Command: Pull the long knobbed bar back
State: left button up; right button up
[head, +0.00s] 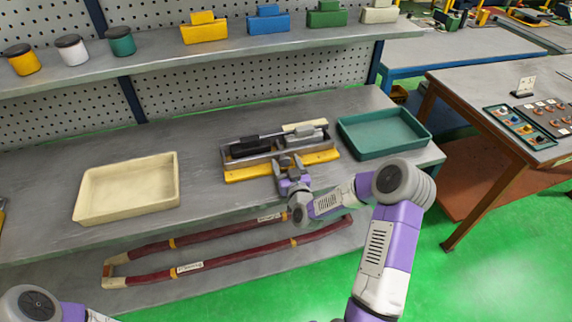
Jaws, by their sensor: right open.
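A winding fixture (240,174) with a yellow base sits on the grey workbench, right of centre. It carries a black cylinder (250,147), a thin metal rod, a grey block and a cream piece. A long grey bar (246,161) runs along its front. A small grey knob seems to show near the bar's middle, but my gripper partly hides that spot. My right gripper (287,165) is open at the fixture's front edge, over or around the knob; I cannot tell whether it touches. My left gripper is out of view; only part of that arm shows at bottom left.
A cream tray (80,207) lies left on the bench, and a green tray (428,137) stands close right of the fixture. A dark red coil loop (215,235) lies on the lower shelf. The bench between the cream tray and the fixture is clear.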

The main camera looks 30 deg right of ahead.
jog(key=shift+w, duration=0.1)
grip_shut()
jog(key=shift+a, duration=0.1)
jog(key=shift+b+v, duration=0.6)
jog(key=shift+v, duration=0.4)
grip_release()
jog(key=v, duration=0.7)
jog(key=shift+s+p, duration=0.3)
jog(key=shift+s, duration=0.15)
